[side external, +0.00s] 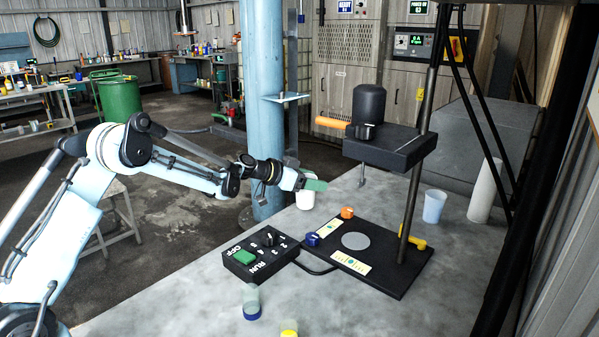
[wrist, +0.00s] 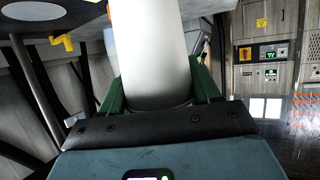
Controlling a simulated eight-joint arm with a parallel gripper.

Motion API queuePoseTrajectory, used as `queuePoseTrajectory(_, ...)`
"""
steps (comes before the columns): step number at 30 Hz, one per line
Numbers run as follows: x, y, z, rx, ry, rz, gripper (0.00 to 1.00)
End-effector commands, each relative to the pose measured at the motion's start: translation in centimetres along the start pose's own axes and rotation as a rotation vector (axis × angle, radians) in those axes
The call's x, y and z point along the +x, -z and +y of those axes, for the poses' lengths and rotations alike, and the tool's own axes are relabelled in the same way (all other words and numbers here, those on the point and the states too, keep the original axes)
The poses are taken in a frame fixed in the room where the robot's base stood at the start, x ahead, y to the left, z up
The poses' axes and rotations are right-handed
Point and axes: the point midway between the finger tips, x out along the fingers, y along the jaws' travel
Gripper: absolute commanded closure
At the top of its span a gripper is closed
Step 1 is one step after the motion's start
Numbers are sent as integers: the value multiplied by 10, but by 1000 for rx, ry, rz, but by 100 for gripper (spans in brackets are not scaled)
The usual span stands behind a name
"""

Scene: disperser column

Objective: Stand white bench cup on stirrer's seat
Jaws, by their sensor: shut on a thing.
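The white bench cup (side external: 305,201) is held in my gripper (side external: 312,185), and it looks roughly upright in the side external view. In the wrist view the white cup (wrist: 150,50) fills the space between the two green fingers of my gripper (wrist: 158,85), which is shut on it. The stirrer's seat appears to be the round grey disc (side external: 355,241) on the black base plate (side external: 395,278), and it is bare. The cup is to the left of and beyond the disc, clear of the plate. The stirrer head (side external: 392,148) hangs on its pole above the plate, with a short shaft below.
A control box (side external: 258,254) with a green button lies left of the plate. A pale blue cup (side external: 433,206) and a white cylinder (side external: 484,190) stand to the right. A blue-based container (side external: 252,302) and a yellow item (side external: 289,328) are at the front. The pole (side external: 415,170) rises from the plate.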

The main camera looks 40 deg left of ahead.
Motion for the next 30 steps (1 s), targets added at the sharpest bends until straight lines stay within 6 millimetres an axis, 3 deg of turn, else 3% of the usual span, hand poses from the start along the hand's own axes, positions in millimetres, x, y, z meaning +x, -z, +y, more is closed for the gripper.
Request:
queuePoseTrajectory(16, 46, 20, 121, 2, -4, 0, 71)
queuePoseTrajectory(29, 60, 25, 158, 2, -3, 1, 71)
queuePoseTrajectory(30, 62, 18, 156, 1, 0, 0, 71)
